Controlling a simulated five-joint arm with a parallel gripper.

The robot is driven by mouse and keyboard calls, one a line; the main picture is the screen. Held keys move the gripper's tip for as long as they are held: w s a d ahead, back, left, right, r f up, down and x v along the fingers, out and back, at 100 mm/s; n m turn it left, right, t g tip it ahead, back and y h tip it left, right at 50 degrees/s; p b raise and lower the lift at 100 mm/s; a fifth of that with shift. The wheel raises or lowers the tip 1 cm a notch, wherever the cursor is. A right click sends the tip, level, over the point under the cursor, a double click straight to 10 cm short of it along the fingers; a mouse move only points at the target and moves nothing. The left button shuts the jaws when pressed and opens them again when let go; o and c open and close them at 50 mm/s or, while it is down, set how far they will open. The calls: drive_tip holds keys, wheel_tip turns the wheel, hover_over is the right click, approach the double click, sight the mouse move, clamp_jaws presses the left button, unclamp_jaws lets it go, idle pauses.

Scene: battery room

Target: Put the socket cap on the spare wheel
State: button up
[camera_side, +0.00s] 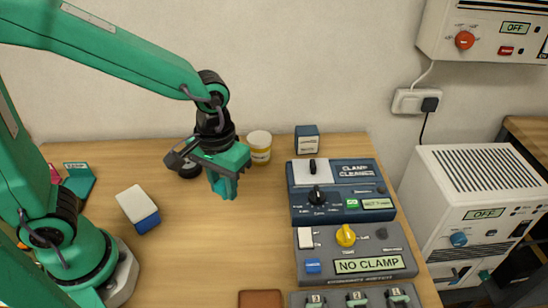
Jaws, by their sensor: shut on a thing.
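My gripper (224,188) hangs from my green arm over the back middle of the wooden table, its teal fingers pointing down. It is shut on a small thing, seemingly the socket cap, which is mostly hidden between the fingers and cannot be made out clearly. A dark round thing (189,171), possibly the spare wheel, shows just left of my gripper, partly hidden by the grey part at my wrist. I cannot tell the height of my gripper above the table.
A white and blue block (138,209) lies left of my gripper. A white tub with a yellow band (259,147) and a dark blue box (307,139) stand behind. The clamp cleaner panel (332,172) and grey NO CLAMP panel (310,240) fill the right.

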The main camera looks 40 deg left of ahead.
drive_tip(key=w+a+n, duration=0.2)
drive_tip(key=a+n, duration=0.1)
drive_tip(key=a, duration=0.3)
drive_tip(key=w+a+r+n, duration=0.1)
drive_tip(key=w+a+n, duration=0.1)
drive_tip(key=a, duration=0.5)
drive_tip(key=shift+w+r+n, duration=0.15)
drive_tip(key=shift+r+n, duration=0.05)
drive_tip(key=shift+n, duration=0.6)
drive_tip(key=shift+a, duration=0.15)
hover_over(189, 163)
wheel_tip(189, 163, down, 7)
drive_tip(key=shift+f, duration=2)
drive_tip(key=shift+f, duration=0.15)
drive_tip(key=o, duration=0.9)
drive_tip(key=shift+o, duration=0.2)
